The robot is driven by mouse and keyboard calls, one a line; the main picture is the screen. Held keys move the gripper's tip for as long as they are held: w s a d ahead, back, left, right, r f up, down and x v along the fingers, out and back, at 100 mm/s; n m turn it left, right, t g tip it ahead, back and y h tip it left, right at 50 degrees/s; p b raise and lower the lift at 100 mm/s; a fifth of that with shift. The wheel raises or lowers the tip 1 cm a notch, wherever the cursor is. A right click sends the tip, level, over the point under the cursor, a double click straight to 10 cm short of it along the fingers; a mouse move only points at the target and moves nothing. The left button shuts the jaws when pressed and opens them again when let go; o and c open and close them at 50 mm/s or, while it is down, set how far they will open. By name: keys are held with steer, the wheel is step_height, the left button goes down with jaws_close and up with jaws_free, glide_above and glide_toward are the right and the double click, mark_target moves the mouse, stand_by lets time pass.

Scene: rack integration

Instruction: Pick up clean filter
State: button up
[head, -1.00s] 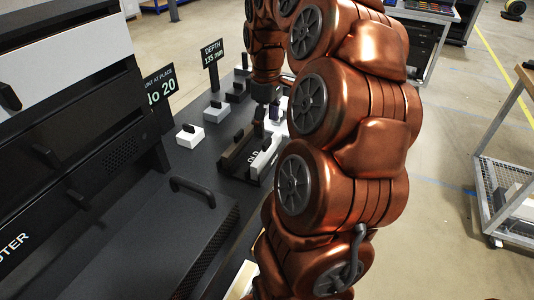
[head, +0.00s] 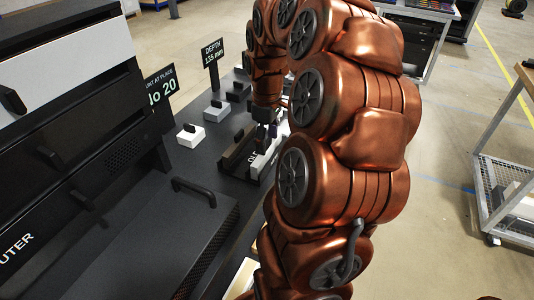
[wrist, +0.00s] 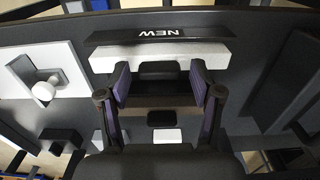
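In the wrist view, a long white block (wrist: 205,54) lies beside a black strip marked NEW (wrist: 120,38); I take it for the clean filter. A black handle (wrist: 157,70) stands at its middle. My gripper (wrist: 160,82) is open, with its purple-lined fingers on either side of this handle. Clear gaps show between the handle and both fingers. In the head view my gripper (head: 264,134) is low over the dark bench, beside a black and white holder. My arm hides part of that area.
Smaller blocks with black handles, one white (head: 190,136) and one grey (head: 216,111), stand on the bench to the left. A sign reading DEPTH 135 mm (head: 212,52) stands behind them. A large dark cabinet (head: 70,130) fills the left side.

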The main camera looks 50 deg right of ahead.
jaws_close()
stand_by(0.3)
steer(key=shift+r, duration=0.1)
step_height(320, 180, up, 16)
steer(key=b, duration=0.2)
step_height(320, 180, up, 12)
steer(key=p, duration=1)
glide_above(267, 141)
